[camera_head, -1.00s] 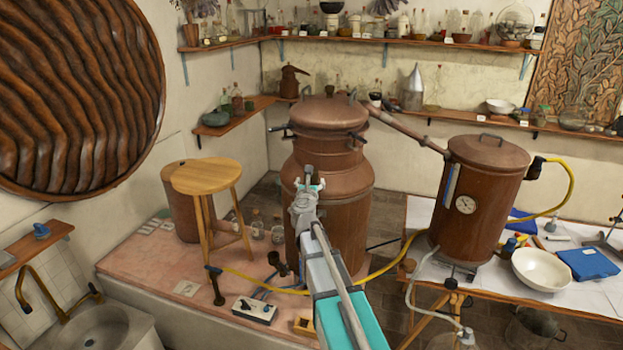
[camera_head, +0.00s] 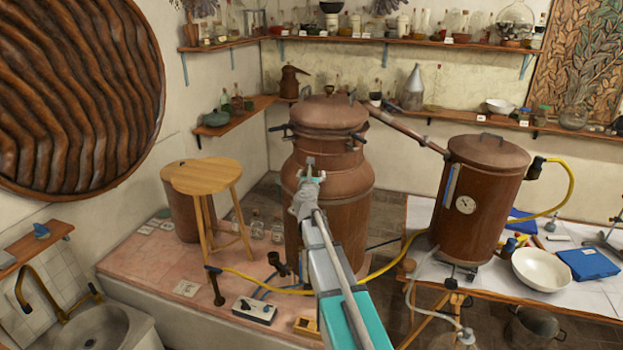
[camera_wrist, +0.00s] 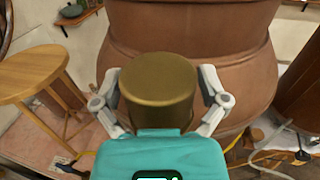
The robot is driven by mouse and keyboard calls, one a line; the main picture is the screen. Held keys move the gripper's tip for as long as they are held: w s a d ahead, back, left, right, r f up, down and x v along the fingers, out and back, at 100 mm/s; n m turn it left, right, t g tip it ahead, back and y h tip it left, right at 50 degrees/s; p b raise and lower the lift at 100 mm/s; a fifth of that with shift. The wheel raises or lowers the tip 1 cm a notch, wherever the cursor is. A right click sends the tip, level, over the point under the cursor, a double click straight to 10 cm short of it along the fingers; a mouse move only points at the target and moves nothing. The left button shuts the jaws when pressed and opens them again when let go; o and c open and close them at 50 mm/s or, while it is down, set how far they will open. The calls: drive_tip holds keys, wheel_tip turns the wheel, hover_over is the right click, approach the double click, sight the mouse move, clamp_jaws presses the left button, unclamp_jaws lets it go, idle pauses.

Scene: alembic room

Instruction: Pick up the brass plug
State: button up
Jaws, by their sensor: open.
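A brass-coloured cylinder, which looks like the brass plug (camera_wrist: 158,98), stands large between the fingers in the wrist view. I cannot make it out in the head view. My gripper (camera_head: 310,167) is open, in front of the big copper still pot (camera_head: 335,215) in the head view. In the wrist view my gripper (camera_wrist: 159,78) has one finger on each side of the brass cylinder. I cannot tell whether the fingers touch it. The teal gripper body hides the cylinder's near lower edge. The copper pot fills the background behind it.
A wooden stool (camera_head: 201,177) stands left of the pot on the pink-tiled platform (camera_head: 150,270). A copper condenser drum (camera_head: 480,200) stands on the right table, with a white bowl (camera_head: 542,268) nearby. A yellow hose (camera_head: 392,262) runs past the pot's base.

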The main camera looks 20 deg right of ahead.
drive_tip(key=c, duration=1.1)
drive_tip(key=shift+r, duration=0.1)
drive_tip(key=shift+c, duration=0.2)
wheel_tip(320, 180, up, 8)
drive_tip(key=p, duration=0.7)
drive_tip(key=shift+f+p, duration=0.25)
drive_tip(key=shift+p, duration=0.1)
drive_tip(key=v, duration=1.8)
drive_tip(key=shift+f+b, duration=0.3)
drive_tip(key=shift+b, duration=0.05)
